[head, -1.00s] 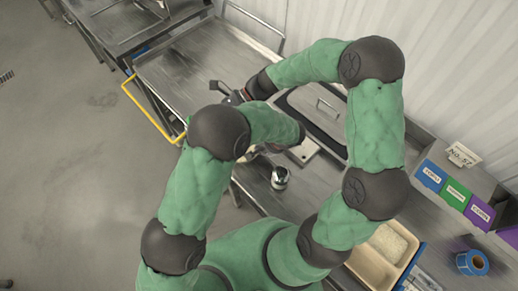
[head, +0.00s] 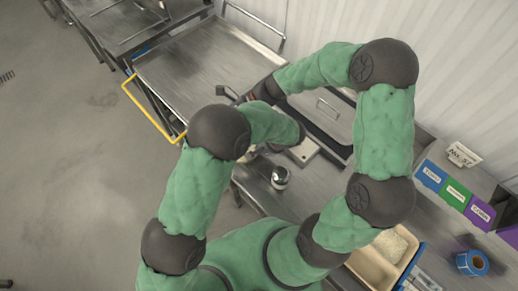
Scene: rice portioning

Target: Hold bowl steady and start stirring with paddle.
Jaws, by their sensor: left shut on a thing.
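My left arm comes in from the left and bends over the worktop. My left gripper (head: 260,150) sits low beneath its forearm and is mostly covered by it. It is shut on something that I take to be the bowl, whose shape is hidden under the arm. My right arm arches over from the right. The dark end of my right gripper (head: 238,96) shows at the edge of the metal table, and its fingers are too small to read. No paddle can be made out.
A small metal cup (head: 280,177) stands on the steel worktop. A pale flat plate (head: 303,152) and a lidded metal container (head: 325,112) lie behind it. A beige tray of rice (head: 372,270), a blue tape roll (head: 472,262) and coloured bins (head: 456,194) are at right.

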